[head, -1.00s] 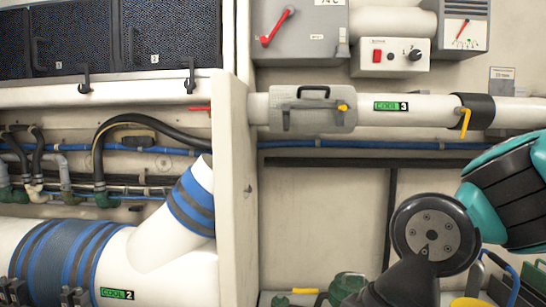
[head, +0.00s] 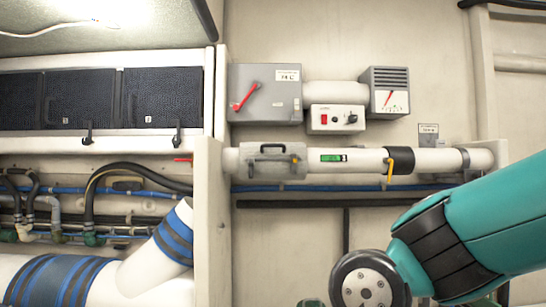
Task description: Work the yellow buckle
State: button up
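A white pipe (head: 350,160) with a green label runs across the wall. A yellow lever-like piece (head: 390,165) hangs on its front at the left edge of a dark band (head: 400,159). A grey cover (head: 271,160) with a black handle is clamped round the pipe further left and has a small yellow knob (head: 295,159) at its right end. I cannot tell for certain which yellow part is the buckle. My teal arm reaches in from the right, below the pipe. My gripper is outside the view.
A grey box with a red lever (head: 262,95), a switch box (head: 336,118) and a gauge box (head: 388,92) are above the pipe. A pale upright panel (head: 212,220) stands at the pipe's left end. Black hoses and a large blue-banded duct (head: 60,280) lie left of it.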

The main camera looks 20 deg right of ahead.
aim_at(293, 156)
jog(key=u, duration=0.95)
jog(key=i, duration=0.7)
jog(key=z, duration=1.7)
jog(key=k, duration=0.5)
jog(key=z, duration=1.7)
jog(key=i, duration=0.9)
jog(key=u, duration=1.5)
